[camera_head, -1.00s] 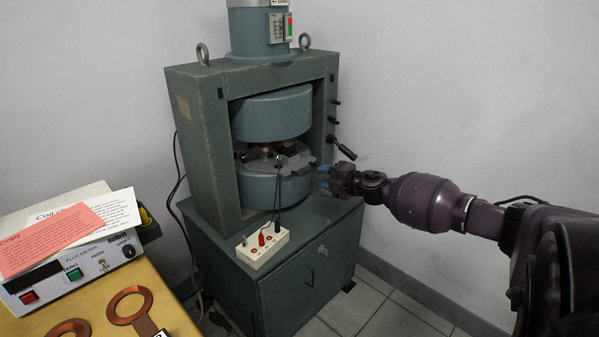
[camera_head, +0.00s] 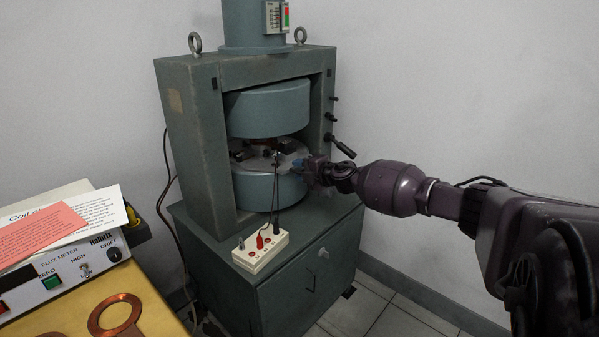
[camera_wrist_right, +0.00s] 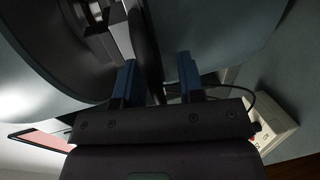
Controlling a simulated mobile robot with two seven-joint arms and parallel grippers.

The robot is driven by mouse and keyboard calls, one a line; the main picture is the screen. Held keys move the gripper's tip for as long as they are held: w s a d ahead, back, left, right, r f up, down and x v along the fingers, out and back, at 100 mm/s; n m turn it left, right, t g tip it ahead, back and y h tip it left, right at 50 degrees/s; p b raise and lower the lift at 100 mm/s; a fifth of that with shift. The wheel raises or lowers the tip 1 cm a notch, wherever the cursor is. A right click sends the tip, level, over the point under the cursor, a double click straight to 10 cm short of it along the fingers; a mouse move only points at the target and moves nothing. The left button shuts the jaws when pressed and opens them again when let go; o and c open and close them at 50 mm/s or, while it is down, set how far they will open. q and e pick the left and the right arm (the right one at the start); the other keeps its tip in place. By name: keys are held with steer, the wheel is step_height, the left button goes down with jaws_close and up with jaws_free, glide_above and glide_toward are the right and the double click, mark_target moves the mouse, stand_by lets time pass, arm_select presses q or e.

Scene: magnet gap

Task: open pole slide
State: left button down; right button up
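The electromagnet has an upper pole (camera_head: 268,108) and a lower pole (camera_head: 262,190), both blue-grey drums. Between them sits the pole slide, a light grey plate (camera_head: 291,160) with small dark parts on it. My right gripper (camera_head: 304,168) is at the plate's right edge. In the right wrist view its two blue fingers (camera_wrist_right: 157,84) are apart, and the dark edge of a thin plate runs between them. A gap shows beside the right finger, so the gripper looks open around the edge. Contact cannot be told. My left gripper is not in view.
The magnet's frame (camera_head: 190,135) stands close around the poles, with a black-handled lever (camera_head: 341,146) on its right side. A white terminal box (camera_head: 260,250) with leads lies on the cabinet top. A flux meter (camera_head: 70,268) and a copper coil (camera_head: 115,315) are on the bench.

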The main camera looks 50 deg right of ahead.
jaws_close()
steer(key=shift+f, duration=0.1)
steer(key=shift+s, duration=0.1)
